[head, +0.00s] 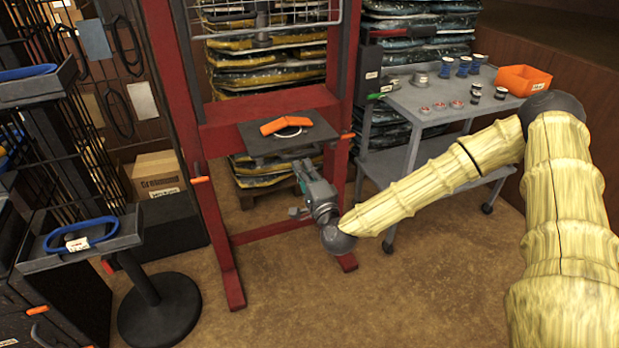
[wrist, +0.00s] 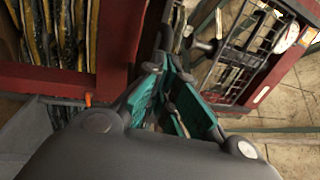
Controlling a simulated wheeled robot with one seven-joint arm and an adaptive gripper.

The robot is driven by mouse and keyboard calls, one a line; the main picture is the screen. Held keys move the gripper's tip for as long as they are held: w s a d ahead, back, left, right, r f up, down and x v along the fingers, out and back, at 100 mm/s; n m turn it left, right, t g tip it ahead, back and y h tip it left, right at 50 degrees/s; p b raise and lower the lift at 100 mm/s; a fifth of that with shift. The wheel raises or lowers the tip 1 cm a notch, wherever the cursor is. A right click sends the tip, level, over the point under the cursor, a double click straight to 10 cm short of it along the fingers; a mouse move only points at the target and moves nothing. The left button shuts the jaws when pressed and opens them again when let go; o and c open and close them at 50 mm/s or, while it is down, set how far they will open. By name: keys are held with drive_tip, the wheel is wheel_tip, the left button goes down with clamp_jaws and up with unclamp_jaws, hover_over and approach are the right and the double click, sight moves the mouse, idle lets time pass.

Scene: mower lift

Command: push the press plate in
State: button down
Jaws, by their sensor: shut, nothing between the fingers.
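The press is a tall red frame (head: 265,103) in the head view. A dark flat plate (head: 262,145), which I take for the press plate, sits level in it with its front edge toward me. An orange angled piece (head: 287,123) and a pale ring lie on it. My gripper (head: 301,168) shows just below and in front of the plate's front edge; whether it touches the plate I cannot tell. Its teal fingers (wrist: 168,68) are together and empty in the wrist view. The plate is not clearly recognisable in the wrist view.
A grey cart (head: 419,102) with cans and an orange bin (head: 522,80) stands at the right. A black rack with trays (head: 80,245) stands at the left. Stacked bags (head: 262,75) fill the space behind the press. The floor in front is clear.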

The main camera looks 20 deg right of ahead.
drive_tip(key=shift+w+r, duration=0.15)
drive_tip(key=shift+w, duration=0.6)
drive_tip(key=shift+w, duration=0.1)
